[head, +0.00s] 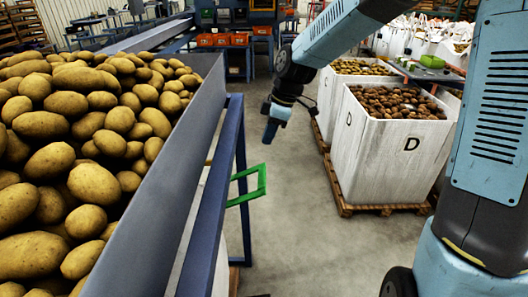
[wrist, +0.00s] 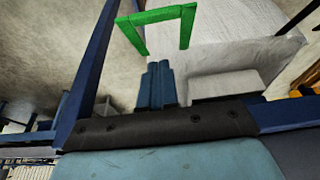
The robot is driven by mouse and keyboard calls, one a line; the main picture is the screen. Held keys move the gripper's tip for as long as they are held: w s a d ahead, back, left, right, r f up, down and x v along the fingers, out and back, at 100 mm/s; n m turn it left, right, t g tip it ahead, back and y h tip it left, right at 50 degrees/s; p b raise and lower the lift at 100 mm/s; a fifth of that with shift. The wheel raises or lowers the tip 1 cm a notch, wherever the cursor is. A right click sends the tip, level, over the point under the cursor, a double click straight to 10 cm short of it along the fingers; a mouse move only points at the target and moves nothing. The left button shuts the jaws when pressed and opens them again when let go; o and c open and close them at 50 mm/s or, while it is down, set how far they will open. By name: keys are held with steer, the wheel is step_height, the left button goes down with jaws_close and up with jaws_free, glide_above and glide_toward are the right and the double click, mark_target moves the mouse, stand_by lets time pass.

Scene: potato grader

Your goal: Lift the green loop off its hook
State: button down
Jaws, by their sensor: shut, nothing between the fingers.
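The green loop (head: 262,178) is a rectangular frame sticking out to the right from the blue rail of the potato hopper in the head view. In the wrist view the green loop (wrist: 157,14) is at the top, beyond my fingertips. My gripper (head: 270,132) points down in the head view, above and slightly right of the loop and apart from it. In the wrist view its blue fingers (wrist: 156,72) are together and empty. The hook itself cannot be made out in either view.
A grey-walled hopper (head: 185,125) heaped with potatoes fills the left, with a blue post (head: 241,150) near the loop. White boxes (head: 370,150) of potatoes marked D stand on pallets at the right. The floor between is clear.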

glide_above(261, 178)
steer(key=f, duration=0.8)
steer(key=shift+a+f, duration=0.15)
steer(key=shift+a, duration=0.05)
steer(key=f, duration=0.1)
steer(key=d+f, duration=0.1)
steer(key=f, duration=0.1)
steer(key=shift+w+d, duration=0.1)
steer(key=shift+d+f, duration=0.3)
steer(key=shift+f, duration=0.25)
steer(key=shift+d+f, duration=0.45)
steer(key=shift+f, duration=0.25)
steer(key=shift+d+f, duration=0.4)
steer(key=shift+f, duration=0.25)
steer(key=shift+r, duration=0.1)
